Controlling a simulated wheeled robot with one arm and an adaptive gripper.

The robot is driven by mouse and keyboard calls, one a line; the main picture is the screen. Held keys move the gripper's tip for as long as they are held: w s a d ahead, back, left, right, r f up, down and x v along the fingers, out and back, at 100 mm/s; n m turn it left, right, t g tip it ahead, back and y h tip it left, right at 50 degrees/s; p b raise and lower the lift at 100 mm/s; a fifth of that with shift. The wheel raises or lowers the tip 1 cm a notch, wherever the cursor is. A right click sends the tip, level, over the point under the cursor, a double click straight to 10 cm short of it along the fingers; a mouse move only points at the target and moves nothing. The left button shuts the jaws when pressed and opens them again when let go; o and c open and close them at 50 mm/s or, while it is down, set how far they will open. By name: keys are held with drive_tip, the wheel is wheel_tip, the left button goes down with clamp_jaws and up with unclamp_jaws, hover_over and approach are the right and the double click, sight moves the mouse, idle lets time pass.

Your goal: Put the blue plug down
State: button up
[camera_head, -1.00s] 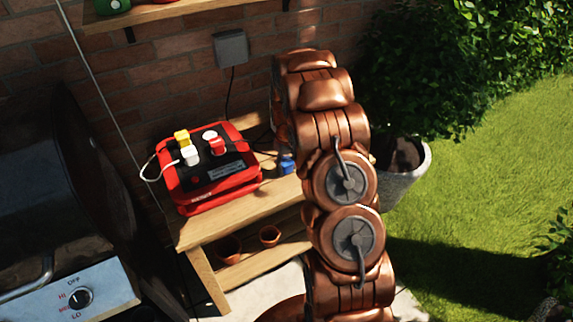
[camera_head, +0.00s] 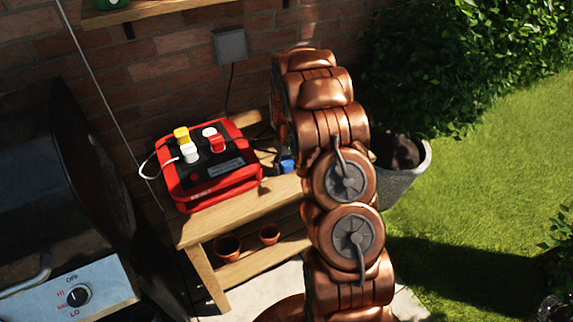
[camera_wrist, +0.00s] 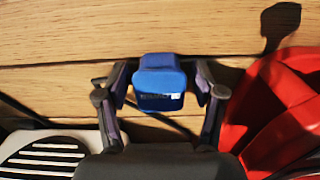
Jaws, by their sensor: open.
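The blue plug (camera_head: 287,166) is at the wooden bench, right of the red power box (camera_head: 245,183), partly hidden by my arm. In the wrist view the blue plug (camera_wrist: 160,84) is between the fingers of my gripper (camera_wrist: 161,76), over the bench planks (camera_wrist: 70,35). The fingers are open, with a narrow gap on each side of the plug. I cannot tell whether its underside touches the wood. In the head view my arm hides most of the gripper.
Yellow, white and red plugs sit in the power box. In the wrist view a red thing (camera_wrist: 286,105) is at right and a white slatted thing (camera_wrist: 45,153) at lower left. A grill (camera_head: 55,180) stands left; terracotta pots (camera_head: 228,247) are on the lower shelf.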

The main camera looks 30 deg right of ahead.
sight(286, 161)
drive_tip(key=shift+r+p, duration=0.45)
drive_tip(key=shift+r, duration=0.1)
wheel_tip(286, 161, up, 11)
drive_tip(key=b, duration=0.3)
drive_tip(key=s+a+r, duration=0.7)
drive_tip(key=a, duration=0.2)
drive_tip(key=s+a, duration=0.5)
drive_tip(key=s, duration=0.5)
drive_tip(key=s+a+r+g, duration=0.1)
drive_tip(key=s+a, duration=0.4)
drive_tip(key=s, duration=0.5)
drive_tip(key=s+a+n, duration=0.1)
drive_tip(key=s+a, duration=0.4)
drive_tip(key=s, duration=0.6)
drive_tip(key=shift+r+g, duration=0.35)
drive_tip(key=shift+g, duration=0.05)
